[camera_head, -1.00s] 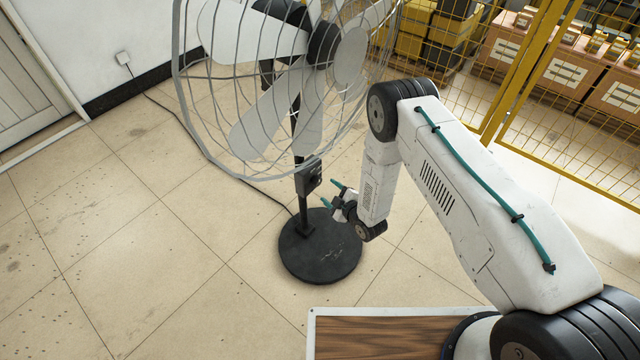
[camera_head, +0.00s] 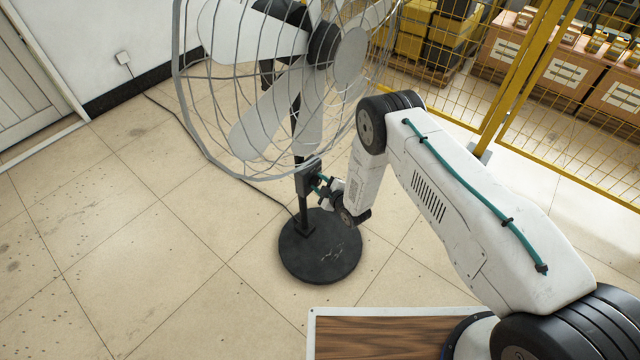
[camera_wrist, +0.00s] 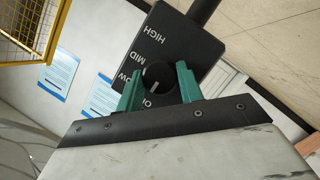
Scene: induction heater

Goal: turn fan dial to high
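The standing fan's black control box (camera_head: 308,178) is on its pole in the head view and fills the middle of the wrist view (camera_wrist: 185,48). Its round black dial (camera_wrist: 158,76) carries a pale pointer mark, whose exact setting I cannot tell. White labels HIGH, MID and LOW run along the box's left side in the wrist view, with another label partly covered below. My gripper (camera_wrist: 159,86) is at the box, its two green fingers apart on either side of the dial. Small gaps or light contact there are hard to judge. In the head view my gripper (camera_head: 323,184) is beside the box.
The caged fan head (camera_head: 290,85) hangs just above the box, close to my arm. The round black base (camera_head: 310,262) stands on the tiled floor. A yellow mesh fence (camera_head: 570,140) is at the right.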

